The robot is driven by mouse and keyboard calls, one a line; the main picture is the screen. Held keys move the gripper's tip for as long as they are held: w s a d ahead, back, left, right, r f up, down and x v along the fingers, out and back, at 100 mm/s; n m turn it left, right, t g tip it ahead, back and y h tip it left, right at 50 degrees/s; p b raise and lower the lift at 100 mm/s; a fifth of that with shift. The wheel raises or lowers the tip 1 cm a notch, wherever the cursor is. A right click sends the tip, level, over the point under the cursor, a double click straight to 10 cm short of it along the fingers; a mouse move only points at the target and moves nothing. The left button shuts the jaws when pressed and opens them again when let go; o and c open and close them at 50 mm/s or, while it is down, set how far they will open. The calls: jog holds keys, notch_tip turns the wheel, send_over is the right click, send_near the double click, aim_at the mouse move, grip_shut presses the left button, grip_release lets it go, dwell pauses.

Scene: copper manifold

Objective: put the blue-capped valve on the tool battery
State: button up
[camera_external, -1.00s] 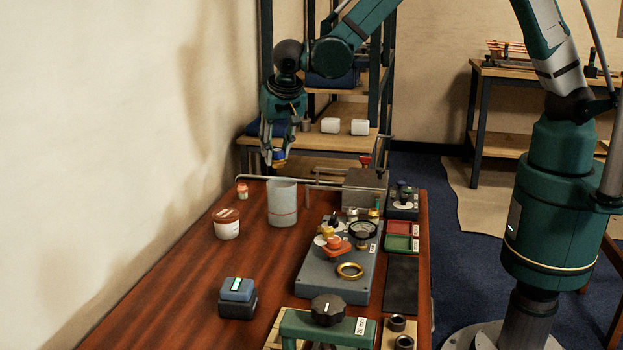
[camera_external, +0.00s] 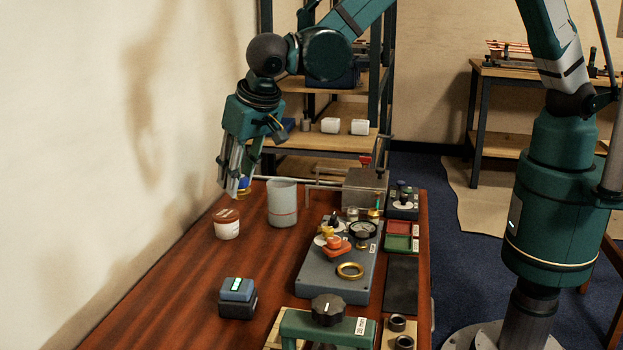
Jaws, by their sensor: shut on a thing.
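My gripper (camera_external: 237,186) is shut on the blue-capped valve (camera_external: 245,184), above the far left part of the workbench. Only a small blue and brass part of the valve shows between the fingers; the rest is hidden. The tool battery (camera_external: 238,297) is a blue and black block with a pale green strip on top. It sits on the near left of the bench, well apart from my gripper and nearer the camera.
A white tub with a brown lid (camera_external: 227,224) and a grey cylinder (camera_external: 283,203) stand between gripper and battery or beside that path. A grey panel with a gauge and valves (camera_external: 318,270) lies to the right. Bare wood (camera_external: 180,300) surrounds the battery's left side.

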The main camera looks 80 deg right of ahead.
jog(key=s+a+r+n, duration=0.1)
jog(key=s+a, duration=0.2)
jog(key=a, duration=0.8)
jog(key=s+a+r+n+y, duration=0.1)
jog(key=s+a+n, duration=0.1)
jog(key=a, duration=0.8)
jog(key=shift+s+a+r+n+t+p, duration=0.2)
jog(key=shift+s+a+n+t+p, duration=0.2)
jog(key=shift+s, duration=0.5)
jog(key=b, duration=0.1)
send_near(225, 282)
jog(key=shift+w+d+f, duration=0.1)
jog(key=shift+w+d, duration=0.15)
jog(key=shift+w, duration=0.6)
jog(key=shift+f+b, duration=0.4)
jog(key=shift+f, duration=1.45)
jog(key=shift+f, duration=0.1)
